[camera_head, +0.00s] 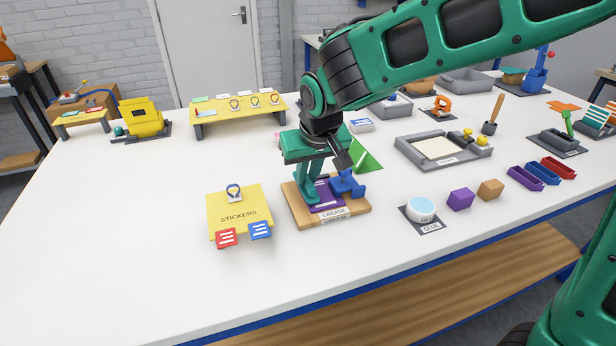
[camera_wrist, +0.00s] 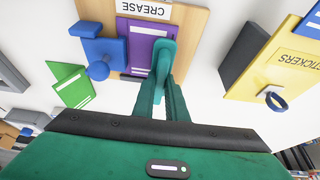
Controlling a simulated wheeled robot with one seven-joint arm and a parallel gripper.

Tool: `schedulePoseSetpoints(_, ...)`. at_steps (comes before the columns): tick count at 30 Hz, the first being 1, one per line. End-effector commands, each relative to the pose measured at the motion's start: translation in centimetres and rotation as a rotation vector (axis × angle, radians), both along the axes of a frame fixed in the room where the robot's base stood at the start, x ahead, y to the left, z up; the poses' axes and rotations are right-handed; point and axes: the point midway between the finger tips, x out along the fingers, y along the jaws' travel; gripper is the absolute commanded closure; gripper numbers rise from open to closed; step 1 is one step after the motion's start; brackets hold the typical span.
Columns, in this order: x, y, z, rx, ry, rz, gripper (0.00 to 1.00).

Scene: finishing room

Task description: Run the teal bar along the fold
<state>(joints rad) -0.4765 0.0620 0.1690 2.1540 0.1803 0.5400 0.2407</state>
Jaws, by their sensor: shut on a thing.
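The wooden board labelled CREASE (camera_head: 361,212) lies near the table's front. A purple folded piece (camera_head: 328,198) lies flat on it and also shows in the wrist view (camera_wrist: 142,46). My gripper (camera_head: 308,198) is over the left side of this piece, pointing down. In the wrist view its fingers are close together on the teal bar (camera_wrist: 163,55), whose rounded end lies over the purple piece's edge. Bar and fingers have much the same colour, so their border is hard to see. I cannot tell whether the bar touches the piece. The fold line is mostly hidden.
A blue block with a knob (camera_head: 346,183) stands at the board's right side. A green folded card (camera_head: 364,157) is behind it. The yellow STICKERS stand (camera_head: 238,213) is close on the left. A glue pot (camera_head: 421,208) stands right. The table front is clear.

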Motion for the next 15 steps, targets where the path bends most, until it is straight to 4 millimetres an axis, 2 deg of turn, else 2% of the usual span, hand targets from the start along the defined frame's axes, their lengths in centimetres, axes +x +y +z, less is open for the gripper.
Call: schedulePoseSetpoints(15,0.1,0.0,3.7,0.002,-0.003,-0.001,1.00)
